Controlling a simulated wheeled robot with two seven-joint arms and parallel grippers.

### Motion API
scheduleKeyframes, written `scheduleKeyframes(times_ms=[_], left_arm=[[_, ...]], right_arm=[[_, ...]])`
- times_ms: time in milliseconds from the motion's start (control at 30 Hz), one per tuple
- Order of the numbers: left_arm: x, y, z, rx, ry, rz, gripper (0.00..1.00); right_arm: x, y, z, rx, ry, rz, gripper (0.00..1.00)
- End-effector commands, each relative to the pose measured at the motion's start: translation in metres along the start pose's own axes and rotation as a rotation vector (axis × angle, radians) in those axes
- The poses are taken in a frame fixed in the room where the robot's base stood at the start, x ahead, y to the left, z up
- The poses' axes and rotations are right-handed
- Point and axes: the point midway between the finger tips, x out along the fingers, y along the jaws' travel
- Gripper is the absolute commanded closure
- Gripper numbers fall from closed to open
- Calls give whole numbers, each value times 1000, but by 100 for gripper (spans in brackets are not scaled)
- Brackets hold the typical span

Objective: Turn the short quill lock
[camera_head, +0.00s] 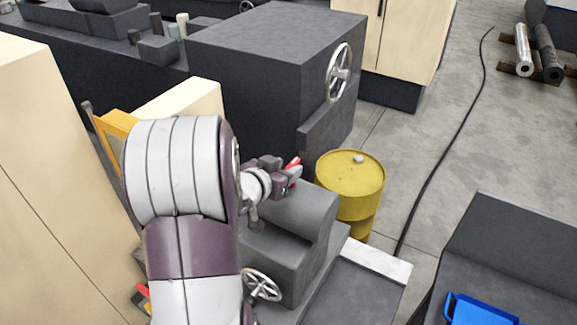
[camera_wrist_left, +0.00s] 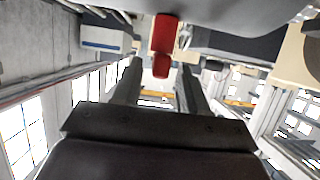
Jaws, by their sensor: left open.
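A small red lever, which looks like the quill lock (camera_head: 293,163), shows at the tip of my left gripper (camera_head: 290,175) in the head view. In the left wrist view the red lever (camera_wrist_left: 165,35) hangs from the top, near the middle. Its rounded lower end lies, in the picture, between the two dark fingers of my left gripper (camera_wrist_left: 160,82). The fingers are apart, with a gap on both sides of the red end; I cannot tell its depth between them. The lever's mount is mostly hidden in the head view. My right gripper is not in view.
A grey machine body (camera_head: 305,215) stands just below the gripper, with a handwheel (camera_head: 262,285). A yellow barrel (camera_head: 350,185) stands to its right. A large dark machine block (camera_head: 260,60) rises behind. A blue tray (camera_head: 480,312) lies lower right. A black cable crosses the floor.

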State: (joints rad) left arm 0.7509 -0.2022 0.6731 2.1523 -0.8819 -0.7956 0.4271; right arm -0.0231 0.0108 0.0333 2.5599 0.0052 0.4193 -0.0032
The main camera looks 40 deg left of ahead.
Motion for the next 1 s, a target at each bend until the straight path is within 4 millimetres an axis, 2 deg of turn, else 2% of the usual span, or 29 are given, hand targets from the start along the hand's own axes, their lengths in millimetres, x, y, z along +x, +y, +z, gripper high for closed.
scheduleKeyframes(times_ms=[200,467,533,600,633,1000], left_arm=[[19,0,-1,0,0,1,57],[21,0,0,1,1,-1,57],[20,0,0,1,1,-1,74],[20,0,0,1,1,-1,96],[20,0,0,1,1,-1,100],[19,-1,-3,16,-1,38,100]], right_arm=[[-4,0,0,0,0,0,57],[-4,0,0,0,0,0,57],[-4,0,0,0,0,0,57],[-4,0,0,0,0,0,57],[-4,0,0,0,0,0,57],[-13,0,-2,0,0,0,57]])
